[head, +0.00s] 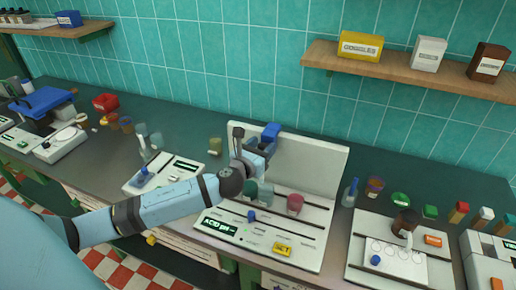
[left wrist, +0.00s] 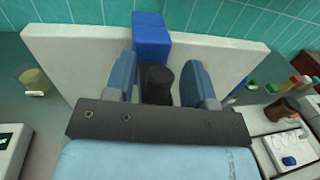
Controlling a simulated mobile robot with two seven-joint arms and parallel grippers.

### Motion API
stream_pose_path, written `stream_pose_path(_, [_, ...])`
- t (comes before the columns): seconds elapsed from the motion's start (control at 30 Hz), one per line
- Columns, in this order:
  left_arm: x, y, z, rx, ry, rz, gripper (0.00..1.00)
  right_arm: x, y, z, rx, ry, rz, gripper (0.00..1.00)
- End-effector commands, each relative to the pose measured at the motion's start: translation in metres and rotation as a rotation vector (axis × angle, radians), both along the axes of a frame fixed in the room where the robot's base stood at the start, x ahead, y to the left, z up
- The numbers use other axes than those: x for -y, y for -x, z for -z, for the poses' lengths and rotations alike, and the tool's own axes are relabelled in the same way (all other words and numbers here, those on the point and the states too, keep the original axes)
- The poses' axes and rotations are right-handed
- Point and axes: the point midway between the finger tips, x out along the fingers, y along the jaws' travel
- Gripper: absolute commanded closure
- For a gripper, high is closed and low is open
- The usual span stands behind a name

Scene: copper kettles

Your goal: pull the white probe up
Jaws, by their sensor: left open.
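My left gripper (head: 260,150) is in front of the upright white panel of the centre pH meter (head: 235,228). In the left wrist view its two blue fingers are apart (left wrist: 159,84), with a dark, round-topped piece (left wrist: 157,80) between them. I cannot tell whether they touch it. A blue block (left wrist: 151,38) sits just beyond, at the panel's top edge; it also shows in the head view (head: 271,130). No white probe shaft is clear at the gripper; that spot is hidden by the hand. My right gripper is not in view.
A teal cup (head: 265,193) and a pink cup (head: 295,204) stand on the meter's base. A smaller device (head: 180,172) is to the left. A stirrer plate (head: 385,252) and several small jars are to the right. A wooden shelf (head: 400,70) hangs above right.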

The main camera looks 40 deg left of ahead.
Motion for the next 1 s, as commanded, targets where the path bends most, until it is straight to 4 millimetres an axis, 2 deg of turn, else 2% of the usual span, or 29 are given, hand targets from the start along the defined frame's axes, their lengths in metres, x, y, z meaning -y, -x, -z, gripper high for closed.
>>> stream_pose_path(0.17, [0.001, 0.018, 0.003, -0.002, 0.000, 0.001, 0.50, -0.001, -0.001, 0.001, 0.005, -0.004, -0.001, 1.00])
stream_pose_path(0.4, [0.006, 0.073, 0.004, -0.003, -0.001, 0.002, 0.50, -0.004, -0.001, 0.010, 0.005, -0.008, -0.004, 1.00])
stream_pose_path(0.6, [0.009, 0.113, 0.003, -0.003, -0.001, 0.002, 0.50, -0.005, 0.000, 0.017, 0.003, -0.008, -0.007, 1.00])
stream_pose_path(0.8, [0.010, 0.133, 0.001, 0.000, -0.001, 0.001, 0.50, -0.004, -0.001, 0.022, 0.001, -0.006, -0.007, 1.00])
stream_pose_path(1.0, [0.011, 0.137, 0.000, 0.000, -0.001, 0.000, 0.50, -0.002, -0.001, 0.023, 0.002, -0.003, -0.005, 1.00])
